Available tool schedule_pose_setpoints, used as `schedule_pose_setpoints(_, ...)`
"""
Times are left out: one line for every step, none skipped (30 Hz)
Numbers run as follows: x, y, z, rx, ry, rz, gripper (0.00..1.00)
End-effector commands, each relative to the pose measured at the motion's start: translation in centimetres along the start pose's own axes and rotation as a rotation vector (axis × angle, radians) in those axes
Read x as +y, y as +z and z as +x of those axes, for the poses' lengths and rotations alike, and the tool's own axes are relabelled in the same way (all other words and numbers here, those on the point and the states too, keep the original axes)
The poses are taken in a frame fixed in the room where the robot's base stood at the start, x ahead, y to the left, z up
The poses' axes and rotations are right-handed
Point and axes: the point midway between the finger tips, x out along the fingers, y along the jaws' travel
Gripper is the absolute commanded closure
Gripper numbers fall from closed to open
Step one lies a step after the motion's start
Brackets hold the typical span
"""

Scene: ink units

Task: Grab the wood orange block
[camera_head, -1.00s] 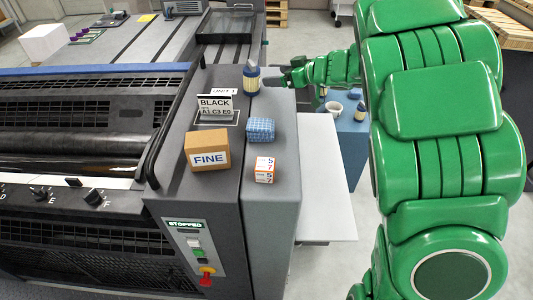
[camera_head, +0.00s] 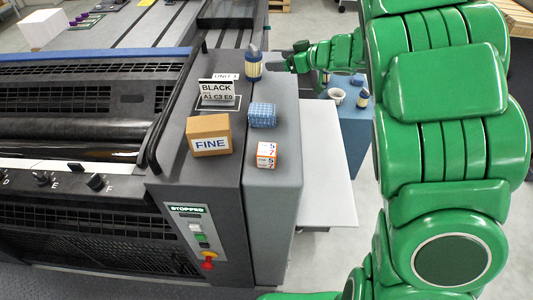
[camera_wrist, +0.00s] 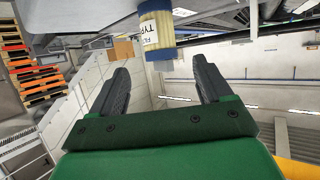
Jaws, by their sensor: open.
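A tan-orange box marked FINE (camera_head: 208,134) stands on the dark machine's top, front left. A small white block with orange patches and digits (camera_head: 266,154) lies to its right. I cannot tell which, if either, is the wood orange block. My gripper (camera_wrist: 160,65) is open and empty. In the head view, its dark fingers (camera_head: 284,60) are just right of a navy-and-cream bottle (camera_head: 253,66), well behind both blocks. In the wrist view, the bottle (camera_wrist: 157,30) stands ahead, between the finger lines. Neither block shows in the wrist view.
A blue checked block (camera_head: 262,114) lies behind the white-orange block. A BLACK sign (camera_head: 216,90) stands left of it. A white shelf (camera_head: 328,170) juts from the machine's right side. A blue cabinet (camera_head: 354,138) holds a white bowl (camera_head: 336,95) and another bottle.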

Motion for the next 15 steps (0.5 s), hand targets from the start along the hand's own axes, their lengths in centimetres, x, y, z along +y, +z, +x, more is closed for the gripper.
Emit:
schedule_pose_setpoints(0.0,0.0,0.0,0.0,0.0,0.0,0.21)
schedule_pose_setpoints(0.0,0.0,0.0,0.0,0.0,0.0,0.21)
schedule_pose_setpoints(0.0,0.0,0.0,0.0,0.0,0.0,0.21)
schedule_pose_setpoints(0.0,-0.1,0.0,0.0,0.0,0.0,0.21)
schedule_pose_setpoints(0.0,-0.1,-0.1,0.0,0.0,-0.001,0.21)
schedule_pose_setpoints(0.0,-0.3,-0.1,0.0,0.0,-0.001,0.21)
schedule_pose_setpoints(0.0,-0.5,-0.2,0.0,0.001,-0.002,0.21)
schedule_pose_setpoints(0.1,-0.7,-0.3,0.0,0.001,-0.001,0.21)
schedule_pose_setpoints(0.1,-1.1,-0.5,0.0,0.001,-0.002,0.21)
schedule_pose_setpoints(0.1,-1.5,-0.7,0.0,0.001,-0.003,0.21)
schedule_pose_setpoints(0.1,-1.9,-0.8,0.0,0.002,-0.002,0.21)
schedule_pose_setpoints(0.1,-2.5,-1.1,0.001,0.002,-0.002,0.21)
schedule_pose_setpoints(0.1,-2.9,-1.2,0.001,0.001,-0.001,0.21)
schedule_pose_setpoints(0.1,-3.2,-1.4,0.002,0.001,-0.001,0.21)
schedule_pose_setpoints(0.0,-3.8,-1.6,0.002,0.001,-0.002,0.21)
